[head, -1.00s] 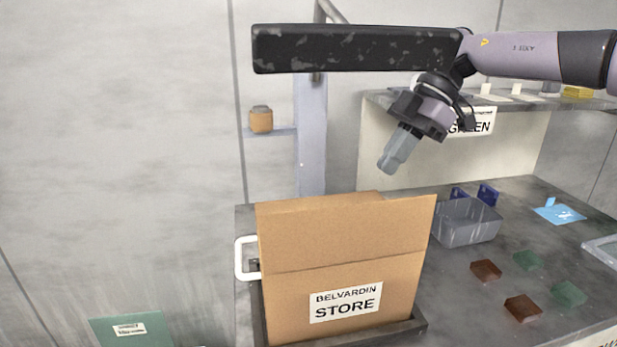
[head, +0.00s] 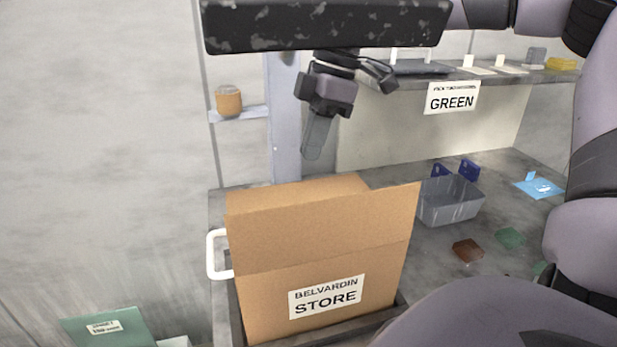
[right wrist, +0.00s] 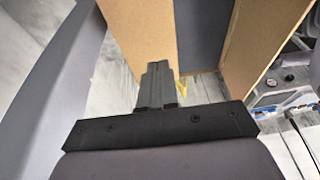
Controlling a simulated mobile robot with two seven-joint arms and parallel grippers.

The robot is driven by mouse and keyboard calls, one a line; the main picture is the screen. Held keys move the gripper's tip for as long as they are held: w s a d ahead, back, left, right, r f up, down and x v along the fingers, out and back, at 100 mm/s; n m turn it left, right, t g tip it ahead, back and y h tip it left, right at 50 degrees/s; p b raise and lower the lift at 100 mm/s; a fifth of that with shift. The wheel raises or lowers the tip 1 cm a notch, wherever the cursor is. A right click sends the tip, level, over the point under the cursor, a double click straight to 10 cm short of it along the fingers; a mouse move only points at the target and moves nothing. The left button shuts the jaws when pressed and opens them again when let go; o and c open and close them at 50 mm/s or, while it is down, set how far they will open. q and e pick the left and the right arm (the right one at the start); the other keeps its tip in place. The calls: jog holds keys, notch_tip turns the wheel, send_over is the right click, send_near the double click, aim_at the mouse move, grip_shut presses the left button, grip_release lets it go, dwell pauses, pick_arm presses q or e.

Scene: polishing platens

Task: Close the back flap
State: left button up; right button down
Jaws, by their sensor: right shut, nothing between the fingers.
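The cardboard box (head: 259,297), labelled BELVARDIN STORE, stands with its near flap (head: 320,230) upright. Behind that flap's top edge shows a strip of cardboard (head: 310,187), which looks like the raised back flap; most of it is hidden. My left gripper is not in view.
The box sits in a dark tray (head: 398,312) with a white handle (head: 215,255). To the right are a grey bin (head: 450,205) and small red and green blocks. A shelf with a GREEN sign (head: 452,99) stands behind. A post (head: 285,120) rises behind the box.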

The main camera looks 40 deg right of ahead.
aim_at(311, 191)
jog(key=x, duration=0.6)
jog(key=shift+s+d+f+p, duration=0.3)
jog(key=shift+d+f+p, duration=0.05)
jog(key=shift+f+p, duration=0.1)
jog(key=shift+s+a+f+b, duration=0.1)
jog(key=shift+s+f+b, duration=0.15)
jog(key=shift+f+b, duration=0.85)
jog(key=shift+s+r+b, duration=0.1)
jog(key=shift+b, duration=0.2)
jog(key=shift+s, duration=0.1)
jog(key=shift+r, duration=0.1)
